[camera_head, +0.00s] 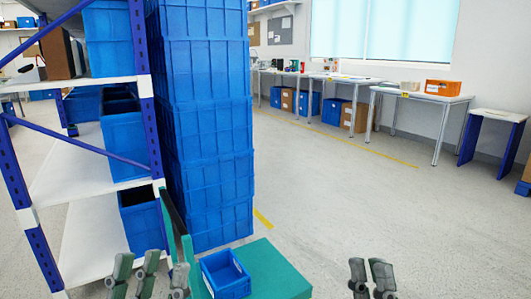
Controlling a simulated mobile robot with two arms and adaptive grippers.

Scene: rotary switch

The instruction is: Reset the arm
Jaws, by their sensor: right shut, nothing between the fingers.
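My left gripper (136,266) is at the bottom left, with grey fingers pointing up in front of the shelf rack. The picture does not show clearly whether it is open or shut. A further grey jointed part stands just to its right. My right gripper (370,274) is at the bottom, right of the middle, over bare floor. It is shut and empty, and touches nothing. No rotary switch can be made out in this view.
A blue-and-white shelf rack (92,140) with blue bins stands at the left. A tall stack of blue crates (208,130) stands beside it. A small blue bin (226,276) sits on a green platform (275,268). Tables (425,95) line the back wall.

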